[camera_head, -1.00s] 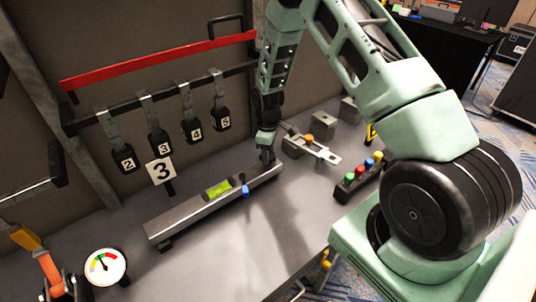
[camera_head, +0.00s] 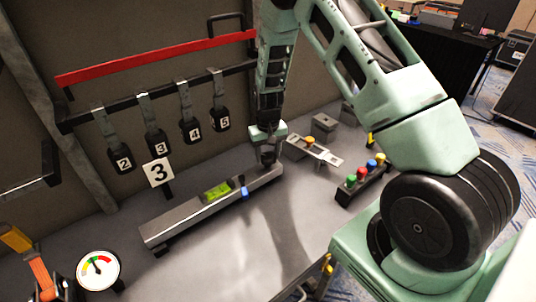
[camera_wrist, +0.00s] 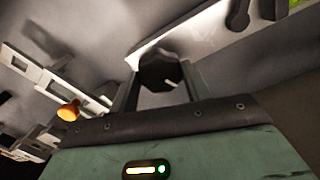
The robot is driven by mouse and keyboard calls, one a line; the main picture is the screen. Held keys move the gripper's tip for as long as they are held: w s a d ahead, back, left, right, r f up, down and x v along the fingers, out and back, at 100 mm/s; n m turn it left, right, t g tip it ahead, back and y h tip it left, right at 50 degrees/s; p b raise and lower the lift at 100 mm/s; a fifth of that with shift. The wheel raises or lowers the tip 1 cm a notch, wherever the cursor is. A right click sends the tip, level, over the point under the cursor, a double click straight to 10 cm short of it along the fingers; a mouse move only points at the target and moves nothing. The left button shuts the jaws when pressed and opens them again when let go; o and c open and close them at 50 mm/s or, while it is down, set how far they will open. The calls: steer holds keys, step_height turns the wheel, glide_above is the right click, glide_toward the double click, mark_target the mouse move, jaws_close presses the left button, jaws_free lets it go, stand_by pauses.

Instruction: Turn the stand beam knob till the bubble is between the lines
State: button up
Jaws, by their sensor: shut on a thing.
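The stand beam (camera_head: 175,228) is a long grey bar lying on the bench, with a yellow-green bubble vial (camera_head: 217,191) near its middle. The bubble and lines are too small to read. A blue piece (camera_head: 244,190) sits beside the vial. The vial's edge shows at the top right corner.
A round gauge (camera_head: 98,270) is at front left. A block with coloured buttons (camera_head: 362,178) and a metal bracket with an orange knob (camera_head: 312,147) are to the right.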

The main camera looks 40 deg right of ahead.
mark_target(268, 155)
steer(key=m, duration=0.5)
steer(key=shift+s+f, duration=0.1)
steer(key=shift+f, duration=0.05)
steer(key=shift+m, duration=0.3)
stand_by(0.3)
steer(key=o, duration=1)
step_height(268, 155, up, 18)
steer(key=shift+d+f+b, duration=0.15)
steer(key=shift+f+b, duration=0.1)
steer(key=shift+b, duration=0.9)
